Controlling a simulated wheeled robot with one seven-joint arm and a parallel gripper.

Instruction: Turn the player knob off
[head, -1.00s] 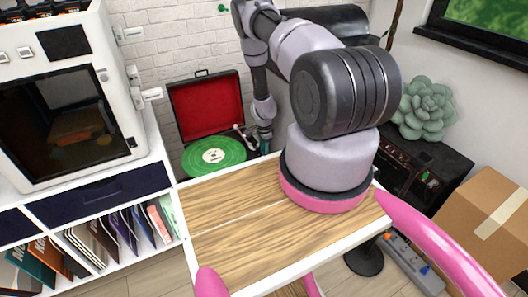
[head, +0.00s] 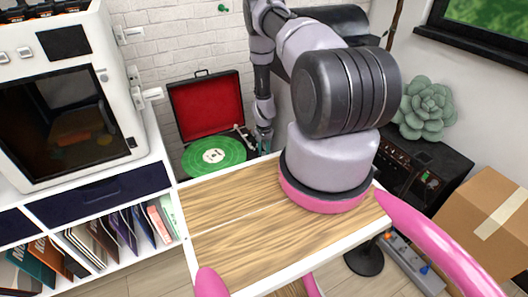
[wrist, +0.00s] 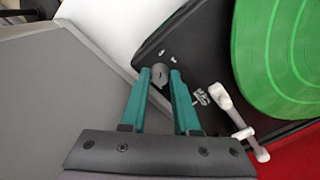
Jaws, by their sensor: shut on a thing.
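The record player (head: 206,105) stands open on the low unit against the brick wall, with a red-lined lid and a green record (head: 213,156) on its platter. In the wrist view the green record (wrist: 280,50) and the white tonearm (wrist: 240,115) lie to the right. The round grey player knob (wrist: 160,73) sits near the corner of the dark player deck (wrist: 190,50). My gripper (wrist: 158,76) has its two teal fingers closed on either side of the knob. In the head view my gripper (head: 263,143) is at the player's right edge, and the knob is hidden.
A wooden-topped table (head: 235,215) with a white edge is in front. A white machine (head: 70,90) stands at left above shelves of records. A black amplifier (head: 425,160) with a succulent (head: 424,108) and a cardboard box (head: 485,220) are at right.

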